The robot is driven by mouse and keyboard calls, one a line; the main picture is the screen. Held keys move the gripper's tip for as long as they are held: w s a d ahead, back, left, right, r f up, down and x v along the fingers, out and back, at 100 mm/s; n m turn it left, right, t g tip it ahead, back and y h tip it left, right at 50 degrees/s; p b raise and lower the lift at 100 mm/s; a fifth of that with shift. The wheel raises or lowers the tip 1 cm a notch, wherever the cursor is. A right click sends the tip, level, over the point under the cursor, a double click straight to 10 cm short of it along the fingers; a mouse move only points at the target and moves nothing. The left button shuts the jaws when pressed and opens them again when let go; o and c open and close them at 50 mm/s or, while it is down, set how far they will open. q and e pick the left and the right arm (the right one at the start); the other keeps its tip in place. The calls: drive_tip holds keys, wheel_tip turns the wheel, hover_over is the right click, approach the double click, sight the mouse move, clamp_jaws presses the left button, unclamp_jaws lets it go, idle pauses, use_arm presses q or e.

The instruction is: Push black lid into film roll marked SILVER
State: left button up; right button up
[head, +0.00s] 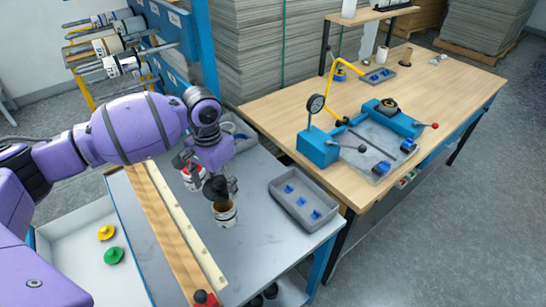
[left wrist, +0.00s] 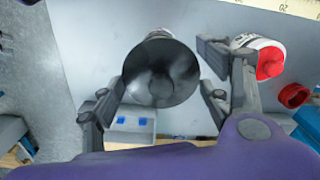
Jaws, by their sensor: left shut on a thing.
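My left gripper (head: 221,189) is shut on a black lid (left wrist: 161,72). In the left wrist view the lid is a dark round disc between the two fingers. In the head view a white and tan film roll (head: 226,217) stands upright on the grey table, directly below the gripper. The fingers and the dark lid cover its top, so I cannot tell how deep the lid sits. Its marking is not readable. My right gripper is not in view.
A grey tray (head: 325,222) with blue pieces lies right of the roll. A wooden rail (head: 165,225) runs along the left. A white bin (head: 70,270) holds a yellow lid (head: 106,232) and a green lid (head: 113,255). A wooden bench (head: 430,88) carries a blue press.

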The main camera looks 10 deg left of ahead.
sight(228, 220)
use_arm(q)
drive_tip(key=shift+s+f, duration=0.1)
drive_tip(key=shift+f, duration=0.7)
drive_tip(key=shift+f+b, duration=0.4)
drive_tip(key=shift+f, duration=0.35)
drive_tip(key=shift+f+b, duration=0.3)
drive_tip(key=shift+f, duration=0.35)
drive_tip(key=shift+f+b, duration=0.7)
drive_tip(key=shift+f, duration=0.75)
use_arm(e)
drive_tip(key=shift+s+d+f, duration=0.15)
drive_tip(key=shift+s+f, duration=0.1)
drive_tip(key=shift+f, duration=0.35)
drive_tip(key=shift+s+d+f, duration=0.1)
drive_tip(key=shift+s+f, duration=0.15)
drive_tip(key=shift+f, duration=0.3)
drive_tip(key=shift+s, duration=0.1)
